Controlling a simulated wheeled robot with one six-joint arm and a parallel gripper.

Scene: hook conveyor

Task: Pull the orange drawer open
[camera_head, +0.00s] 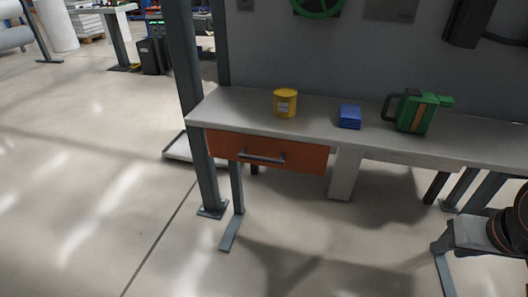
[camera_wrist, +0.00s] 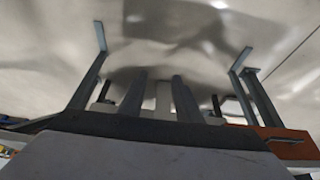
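The orange drawer (camera_head: 300,157) sits under the left part of the workbench top, its front level with the frame, so it looks closed. Its grey bar handle (camera_head: 262,158) runs across the front. In the upside-down wrist view, the drawer (camera_wrist: 290,136) and handle (camera_wrist: 284,140) show at the lower right edge. My gripper (camera_wrist: 159,76) shows two dark fingers standing apart with nothing between them. In the head view, my gripper (camera_head: 437,247) is at the lower right, well right of the drawer and apart from it.
The workbench (camera_head: 235,108) carries a yellow can (camera_head: 285,103), a blue box (camera_head: 349,116) and a green jug (camera_head: 417,112). A grey post (camera_head: 190,90) stands at the drawer's left. A white pillar (camera_head: 345,174) is right of the drawer. The floor in front is clear.

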